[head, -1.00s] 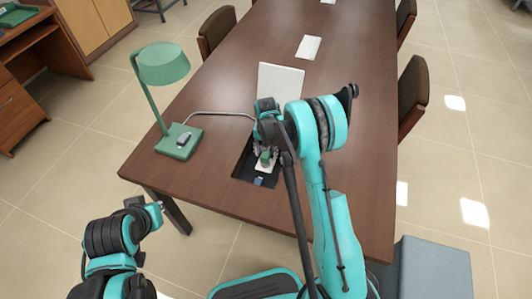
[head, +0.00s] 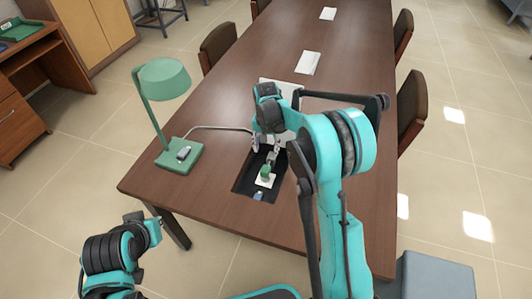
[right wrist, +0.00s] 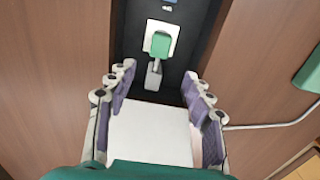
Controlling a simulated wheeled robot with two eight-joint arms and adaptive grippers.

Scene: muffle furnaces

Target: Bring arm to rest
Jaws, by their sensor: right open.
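My right gripper (head: 267,152) is open and empty. In the head view it hangs over the dark recess in the brown table, just beyond a small green-topped piece (head: 266,171) on a white plate (head: 264,182). In the right wrist view the jaws (right wrist: 158,90) are spread wide. The green piece (right wrist: 160,44) lies ahead of the fingertips, with a grey lever-like part below it. A white flat surface (right wrist: 150,133) shows between the fingers, its link to the plate unclear. My left arm is at the lower left; its gripper is not clearly visible.
Chairs (head: 411,105) flank the table. A grey box-like seat (head: 436,275) stands lower right.

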